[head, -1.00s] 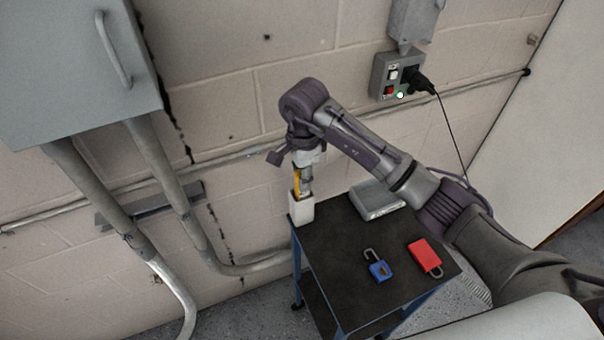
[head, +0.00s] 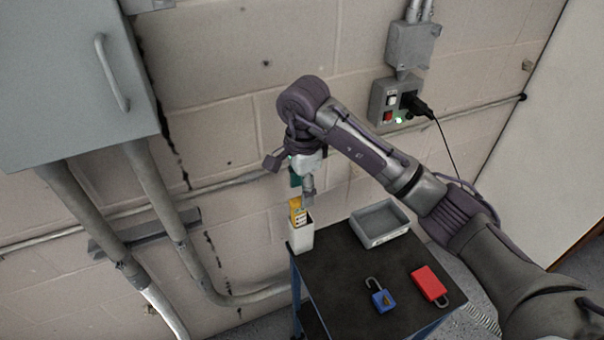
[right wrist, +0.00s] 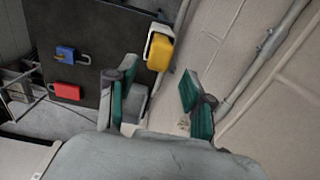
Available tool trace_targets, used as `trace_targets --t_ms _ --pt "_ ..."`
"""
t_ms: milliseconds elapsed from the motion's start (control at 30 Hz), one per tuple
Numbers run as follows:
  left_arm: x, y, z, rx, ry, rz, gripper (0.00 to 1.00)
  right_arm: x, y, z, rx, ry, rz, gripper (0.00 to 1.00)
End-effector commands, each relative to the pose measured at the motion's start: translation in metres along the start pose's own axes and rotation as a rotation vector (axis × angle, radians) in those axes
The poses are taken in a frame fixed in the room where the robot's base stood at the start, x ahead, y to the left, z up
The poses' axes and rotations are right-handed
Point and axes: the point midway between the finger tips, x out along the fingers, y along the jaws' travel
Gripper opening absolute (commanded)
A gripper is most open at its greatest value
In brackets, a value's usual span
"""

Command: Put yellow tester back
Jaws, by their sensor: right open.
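The yellow tester (head: 297,211) stands upright in the white holder (head: 301,238) at the back left corner of the dark cart top, its upper part sticking out. In the right wrist view the tester (right wrist: 160,53) shows in the holder (right wrist: 161,26), beyond the fingertips and apart from them. My right gripper (head: 303,188) is just above the tester, open and empty. In the right wrist view its teal-padded fingers (right wrist: 155,98) are spread wide. My left gripper is not in view.
The cart top (head: 335,275) also carries a grey tray (head: 380,223), a blue padlock (head: 383,299) and a red padlock (head: 430,286). A switch box (head: 389,102) with a plugged black cord is on the wall. A grey cabinet (head: 70,75) and conduits are at left.

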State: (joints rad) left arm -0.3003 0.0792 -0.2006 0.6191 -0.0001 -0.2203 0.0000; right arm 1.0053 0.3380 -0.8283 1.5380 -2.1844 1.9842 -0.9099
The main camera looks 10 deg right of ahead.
Motion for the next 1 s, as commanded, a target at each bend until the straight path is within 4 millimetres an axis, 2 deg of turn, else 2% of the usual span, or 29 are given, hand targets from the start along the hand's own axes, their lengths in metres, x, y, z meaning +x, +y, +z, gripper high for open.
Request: trace_targets --t_ms 33,200,400,1000 --pt "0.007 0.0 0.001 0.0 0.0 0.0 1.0 -0.01 -0.002 -0.001 0.001 0.004 -0.006 0.52" --pt "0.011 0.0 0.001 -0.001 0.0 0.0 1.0 -0.044 -0.001 -0.002 0.002 0.004 -0.004 0.52" --pt "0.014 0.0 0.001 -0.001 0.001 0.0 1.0 -0.065 -0.001 -0.001 0.001 0.002 -0.001 0.52" --pt "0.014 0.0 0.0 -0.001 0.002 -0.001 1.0 -0.069 0.0 0.0 0.001 0.0 0.002 0.52"
